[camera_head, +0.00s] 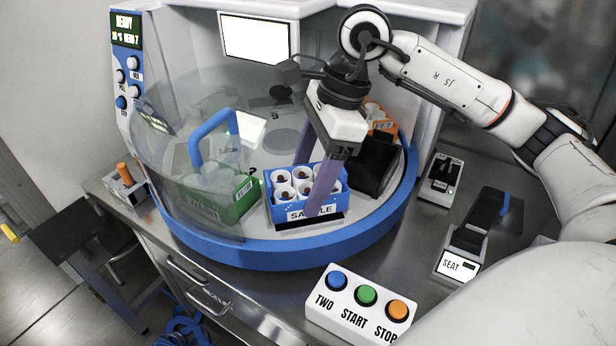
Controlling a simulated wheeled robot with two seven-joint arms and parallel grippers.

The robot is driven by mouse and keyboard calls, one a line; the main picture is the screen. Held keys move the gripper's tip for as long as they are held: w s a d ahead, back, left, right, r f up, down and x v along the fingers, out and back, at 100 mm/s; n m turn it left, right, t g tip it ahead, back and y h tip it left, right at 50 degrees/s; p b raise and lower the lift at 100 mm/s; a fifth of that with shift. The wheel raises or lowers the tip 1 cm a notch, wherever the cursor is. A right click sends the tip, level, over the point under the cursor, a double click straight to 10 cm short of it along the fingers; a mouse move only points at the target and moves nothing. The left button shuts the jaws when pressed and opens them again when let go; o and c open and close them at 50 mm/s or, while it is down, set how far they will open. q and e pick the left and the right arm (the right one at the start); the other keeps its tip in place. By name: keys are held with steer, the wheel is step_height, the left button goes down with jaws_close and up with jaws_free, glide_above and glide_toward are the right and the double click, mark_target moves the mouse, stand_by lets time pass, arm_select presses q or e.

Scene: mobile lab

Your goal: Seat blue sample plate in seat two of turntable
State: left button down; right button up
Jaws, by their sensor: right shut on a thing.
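The blue sample plate (276,211) holds several white tubes with dark contents and carries a "SAMPLE" label. It is at the front of the turntable (277,136), inside the open part of the machine. My right gripper (309,188) reaches down from above, its purple fingers shut on the plate, one finger across the labelled front. The plate is upright, directly over a dark seat with a pale front edge (307,228). I cannot tell whether it rests fully in that seat. The seat's number is not readable. My left gripper is out of view.
A green wash plate (240,204) stands left behind the clear cover with a blue handle (212,124). An orange plate (389,127) and a black block (374,165) are to the right. A TWO, START, STOP button box (357,308) and a SEAT device (461,250) stand on the bench.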

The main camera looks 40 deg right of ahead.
steer(key=shift+f+b, duration=0.8)
steer(key=shift+f, duration=0.2)
steer(key=o, duration=1.3)
steer(key=shift+c, duration=0.2)
steer(key=shift+r, duration=0.15)
steer(key=v, duration=0.9)
steer(key=shift+r+p, duration=0.1)
steer(key=shift+p, duration=0.25)
steer(key=shift+d+r, duration=0.15)
steer(key=shift+r, duration=0.2)
